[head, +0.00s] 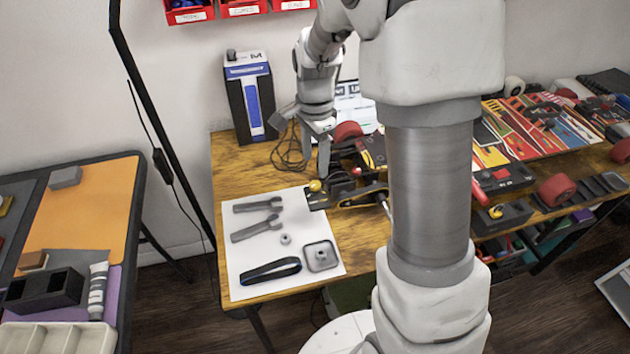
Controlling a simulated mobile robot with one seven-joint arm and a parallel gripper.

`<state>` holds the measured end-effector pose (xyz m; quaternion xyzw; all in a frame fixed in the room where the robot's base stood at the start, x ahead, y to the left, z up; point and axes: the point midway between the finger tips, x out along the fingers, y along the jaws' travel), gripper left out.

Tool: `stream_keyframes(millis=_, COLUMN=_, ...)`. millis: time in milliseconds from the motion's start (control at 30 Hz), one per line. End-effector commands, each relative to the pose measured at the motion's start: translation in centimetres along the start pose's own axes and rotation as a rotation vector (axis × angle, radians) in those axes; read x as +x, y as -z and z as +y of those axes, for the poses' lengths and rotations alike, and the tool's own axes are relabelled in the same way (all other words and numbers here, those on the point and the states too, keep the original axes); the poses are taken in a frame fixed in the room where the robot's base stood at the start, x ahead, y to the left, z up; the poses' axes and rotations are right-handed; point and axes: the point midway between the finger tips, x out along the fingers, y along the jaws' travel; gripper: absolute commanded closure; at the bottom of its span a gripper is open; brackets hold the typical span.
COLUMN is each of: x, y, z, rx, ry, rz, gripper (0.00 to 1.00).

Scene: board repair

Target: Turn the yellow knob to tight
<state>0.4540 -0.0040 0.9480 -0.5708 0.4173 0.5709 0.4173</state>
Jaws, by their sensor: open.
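A small round yellow knob (315,185) shows at the left end of a dark mechanical assembly (346,190) on the wooden table. My gripper (315,163) points down just above the yellow knob, with its jaws open and nothing seen between them. The fingers look close to the knob, but I cannot tell whether they touch it. The knob's marking or tightness cannot be read at this size. Part of the assembly's right side is hidden behind my arm.
A white sheet (240,283) with grey tools, a black strap and a small square tray lies left of the assembly. A blue-and-black box (250,95) stands behind. Colourful boards (540,125) and red wheels crowd the right. An orange-topped table (85,215) stands at left.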

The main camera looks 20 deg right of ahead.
Motion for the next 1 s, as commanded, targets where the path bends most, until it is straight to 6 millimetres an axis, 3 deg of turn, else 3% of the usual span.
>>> stream_keyframes(millis=100, x=2.8, y=0.0, z=0.1, rx=0.001, ry=-0.004, rz=-0.001, gripper=0.36)
stream_keyframes(millis=300, x=5.9, y=0.1, z=0.1, rx=0.001, ry=-0.002, rz=0.000, gripper=0.36)
stream_keyframes(millis=500, x=7.1, y=0.0, z=0.0, rx=0.000, ry=-0.001, rz=0.000, gripper=0.36)
stream_keyframes(millis=767, x=7.2, y=0.0, z=0.0, rx=0.000, ry=0.000, rz=0.000, gripper=0.36)
stream_keyframes(millis=1000, x=7.2, y=0.0, z=0.0, rx=0.000, ry=0.000, rz=0.000, gripper=0.76)
